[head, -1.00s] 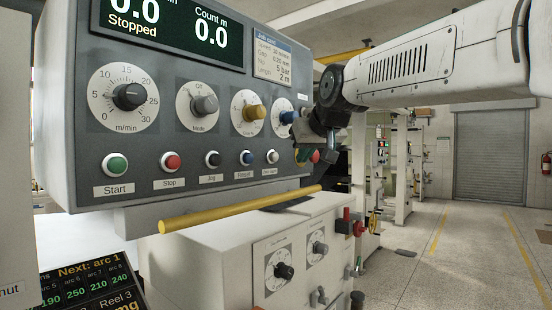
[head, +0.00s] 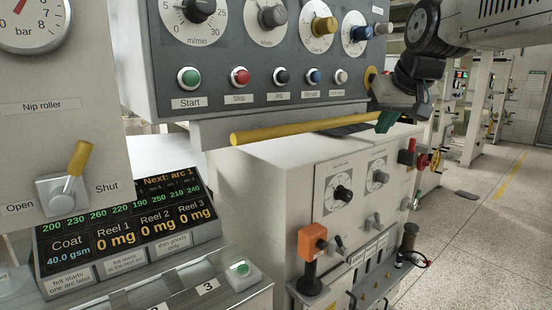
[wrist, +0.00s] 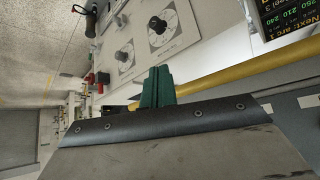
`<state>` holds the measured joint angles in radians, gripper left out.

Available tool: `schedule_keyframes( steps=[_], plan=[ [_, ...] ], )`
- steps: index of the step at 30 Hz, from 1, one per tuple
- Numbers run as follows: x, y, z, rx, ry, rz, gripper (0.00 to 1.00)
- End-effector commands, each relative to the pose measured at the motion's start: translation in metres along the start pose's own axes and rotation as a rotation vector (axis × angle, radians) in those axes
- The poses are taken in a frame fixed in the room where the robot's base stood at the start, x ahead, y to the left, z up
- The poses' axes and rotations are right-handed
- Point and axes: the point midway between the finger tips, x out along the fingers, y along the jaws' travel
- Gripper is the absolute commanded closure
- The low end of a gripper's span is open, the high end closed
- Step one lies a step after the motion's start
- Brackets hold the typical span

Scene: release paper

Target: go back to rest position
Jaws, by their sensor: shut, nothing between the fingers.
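My gripper (head: 391,119) is at the upper right of the head view, just off the right end of the grey control panel (head: 253,101). Its green fingers are together with nothing between them. My white arm reaches in from the upper right corner.
A yellow bar (head: 290,130) runs below the panel. A white cabinet (head: 262,190) with knobs stands beneath. An orange-topped lever (head: 312,240) and other handles stick out in front. A nip roller lever (head: 76,160) is at left. Open floor (head: 480,225) lies right.

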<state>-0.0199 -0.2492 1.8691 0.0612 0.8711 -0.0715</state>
Motion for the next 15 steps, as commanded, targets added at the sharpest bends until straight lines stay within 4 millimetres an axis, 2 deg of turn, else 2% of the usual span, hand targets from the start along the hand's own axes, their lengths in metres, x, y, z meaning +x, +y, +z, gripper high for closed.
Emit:
schedule_keyframes(
  steps=[1,3,5,6,8,9,12,15],
  plan=[
    [0.002,0.0,0.039,0.009,-0.075,0.002,1.0],
    [0.003,0.001,0.094,0.021,-0.182,0.007,1.0],
    [0.002,0.001,0.141,0.029,-0.268,0.012,1.0],
    [0.001,0.001,0.172,0.036,-0.321,0.017,1.0],
    [-0.003,0.001,0.217,0.044,-0.395,0.023,1.0],
    [-0.005,0.001,0.247,0.049,-0.441,0.027,1.0],
    [-0.011,0.002,0.312,0.059,-0.532,0.038,1.0],
    [-0.016,0.002,0.355,0.062,-0.572,0.046,1.0]
  ],
)
